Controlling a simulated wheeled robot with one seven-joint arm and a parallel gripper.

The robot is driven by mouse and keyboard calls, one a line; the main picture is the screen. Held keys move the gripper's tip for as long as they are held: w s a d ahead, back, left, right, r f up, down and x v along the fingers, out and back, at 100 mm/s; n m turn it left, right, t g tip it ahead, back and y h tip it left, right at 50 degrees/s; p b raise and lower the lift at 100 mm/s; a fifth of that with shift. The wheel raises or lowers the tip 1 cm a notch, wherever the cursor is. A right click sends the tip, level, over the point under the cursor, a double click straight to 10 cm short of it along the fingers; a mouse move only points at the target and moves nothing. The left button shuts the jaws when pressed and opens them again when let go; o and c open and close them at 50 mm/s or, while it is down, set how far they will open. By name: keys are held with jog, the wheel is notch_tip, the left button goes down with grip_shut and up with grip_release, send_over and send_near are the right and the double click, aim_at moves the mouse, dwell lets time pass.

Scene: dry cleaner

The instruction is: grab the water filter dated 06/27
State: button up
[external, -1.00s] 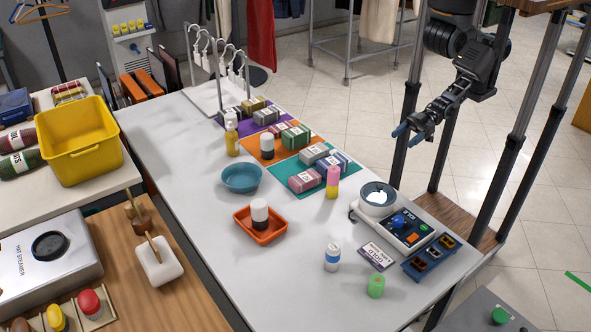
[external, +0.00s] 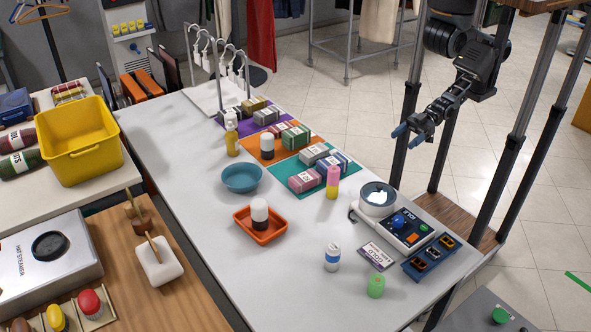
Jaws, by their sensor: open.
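No date 06/27 can be read at this size, and I cannot tell which thing is the water filter. Small upright cylinders stand on the white table (external: 200,200): a white-and-black one (external: 260,211) in an orange tray (external: 262,237), another white-and-black one (external: 267,146) on an orange mat, a white-and-blue one (external: 332,257), a pink-and-yellow one (external: 332,183) and a green one (external: 376,286). My gripper (external: 409,135) is open and empty, with blue fingertips. It is raised at the right, beyond the table's right edge and apart from everything on it.
Labelled blocks lie on purple, orange and teal mats (external: 345,189). A hanger rack (external: 217,70) stands at the back.

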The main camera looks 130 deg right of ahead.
jog(key=w+a+r+n+t+y, duration=0.2)
jog(key=w+a+n, duration=0.2)
jog(key=w+a, duration=1.35)
jog(key=w+a+r+n+y, duration=0.45)
jog(key=w+a+n, duration=0.25)
jog(key=w+n, duration=0.2)
jog(key=w+a+r+n+y, duration=0.3)
jog(key=w+a+r+n, duration=0.3)
jog(key=w+n, duration=0.3)
jog(key=n+g+h+b, duration=0.1)
jog(key=n+g+h, duration=0.35)
jog(key=n, duration=1.35)
send_near(329, 261)
jog(key=shift+w+a+r, duration=0.2)
jog(key=shift+w+a, duration=0.45)
jog(key=shift+w, duration=0.25)
jog(key=shift+f, duration=0.25)
jog(key=shift+x, duration=1.15)
jog(key=shift+d+f+x, duration=0.1)
jog(key=shift+d+x, duration=0.05)
jog(key=shift+x, duration=1.15)
jog(key=shift+d+f+x, duration=0.1)
jog(key=shift+f+x, duration=0.05)
jog(key=shift+x, duration=1.1)
